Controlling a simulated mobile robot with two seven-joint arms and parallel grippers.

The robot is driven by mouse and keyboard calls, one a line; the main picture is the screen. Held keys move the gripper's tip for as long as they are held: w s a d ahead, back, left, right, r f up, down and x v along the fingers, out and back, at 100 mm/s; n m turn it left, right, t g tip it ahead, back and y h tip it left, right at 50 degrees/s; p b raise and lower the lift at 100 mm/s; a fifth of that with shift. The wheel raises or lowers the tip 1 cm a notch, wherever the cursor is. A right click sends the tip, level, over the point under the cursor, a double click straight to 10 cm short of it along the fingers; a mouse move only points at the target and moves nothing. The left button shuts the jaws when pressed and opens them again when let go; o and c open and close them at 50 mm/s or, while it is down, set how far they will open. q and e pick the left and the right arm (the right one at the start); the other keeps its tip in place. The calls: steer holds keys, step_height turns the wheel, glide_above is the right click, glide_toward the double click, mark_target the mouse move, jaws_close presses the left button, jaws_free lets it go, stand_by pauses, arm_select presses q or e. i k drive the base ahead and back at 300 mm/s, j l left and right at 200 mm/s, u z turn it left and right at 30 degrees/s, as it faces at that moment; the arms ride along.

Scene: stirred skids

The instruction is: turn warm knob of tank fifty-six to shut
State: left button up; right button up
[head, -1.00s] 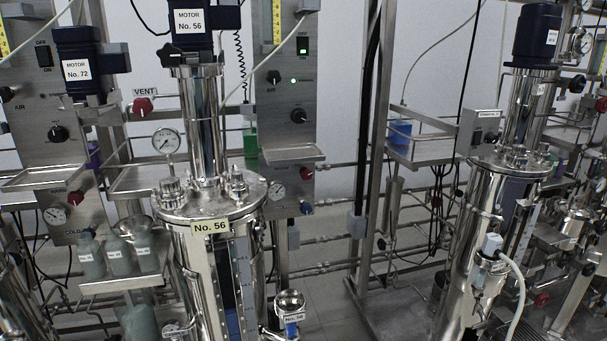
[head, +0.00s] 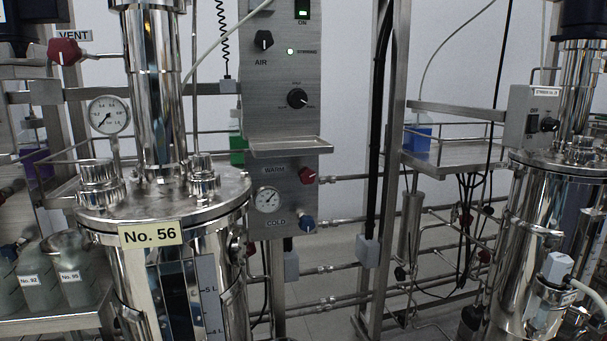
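Tank fifty-six (head: 195,262) is a shiny steel vessel with a "No. 56" label at the lower left of the head view. Behind it to the right stands a grey panel (head: 283,125). The warm knob (head: 307,175) is red and sits on the panel's lower right side, beside the "WARM" label. A blue cold knob (head: 308,224) sits below it, beside "COLD", and a round dial (head: 267,199) lies between the labels. The exact setting of the warm knob is too small to tell. Neither of my grippers is in view.
A small steel shelf (head: 290,145) juts out just above the warm knob. A steel post (head: 385,170) with a black cable stands to its right. Another tank (head: 525,235) stands at the right. Labelled bottles (head: 75,275) sit on a tray at lower left.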

mark_target(306, 176)
steer(key=k+l+u, duration=0.15)
steer(key=l, duration=0.25)
steer(key=k+l+u, duration=0.35)
steer(key=k+l, duration=0.2)
steer(key=l, duration=0.2)
